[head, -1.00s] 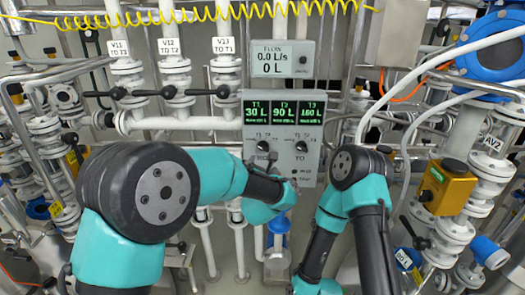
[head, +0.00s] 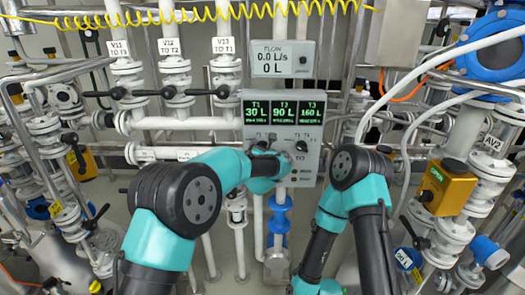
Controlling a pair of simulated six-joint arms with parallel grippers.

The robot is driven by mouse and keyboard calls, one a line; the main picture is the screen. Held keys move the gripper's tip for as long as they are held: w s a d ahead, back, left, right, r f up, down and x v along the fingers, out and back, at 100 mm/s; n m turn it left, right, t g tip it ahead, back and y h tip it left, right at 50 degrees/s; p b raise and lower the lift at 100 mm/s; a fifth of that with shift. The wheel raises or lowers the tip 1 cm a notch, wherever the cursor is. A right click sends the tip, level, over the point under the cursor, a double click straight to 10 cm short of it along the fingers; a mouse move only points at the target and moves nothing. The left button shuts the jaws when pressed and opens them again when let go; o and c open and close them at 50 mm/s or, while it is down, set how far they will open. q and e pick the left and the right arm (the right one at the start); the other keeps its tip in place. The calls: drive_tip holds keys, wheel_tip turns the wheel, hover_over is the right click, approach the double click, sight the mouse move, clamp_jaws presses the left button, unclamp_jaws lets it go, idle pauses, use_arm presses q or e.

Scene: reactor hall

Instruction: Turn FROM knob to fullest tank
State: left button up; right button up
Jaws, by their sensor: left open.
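The grey control panel (head: 312,170) hangs in the middle of the head view. Its green displays (head: 284,113) read T1 30 L, T2 90 L and T3 160 L; the small print under them is too small to read. My left gripper (head: 264,150) is open at the left half of the panel, over the place of the FROM knob. The wrist and gripper largely hide that knob, so its pointing and any contact cannot be told. The black TO knob (head: 302,146) shows to the right. My right arm is folded down at the right, with its gripper out of view.
A flow meter (head: 283,58) above the panel reads 0.0 L/s and 0 L. Labelled valves V11, V12 (head: 170,46) and V13 stand on pipes at the left. An orange-yellow actuator (head: 446,187) and white hoses are at the right.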

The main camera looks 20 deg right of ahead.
use_arm(q)
drive_tip(key=c, duration=0.9)
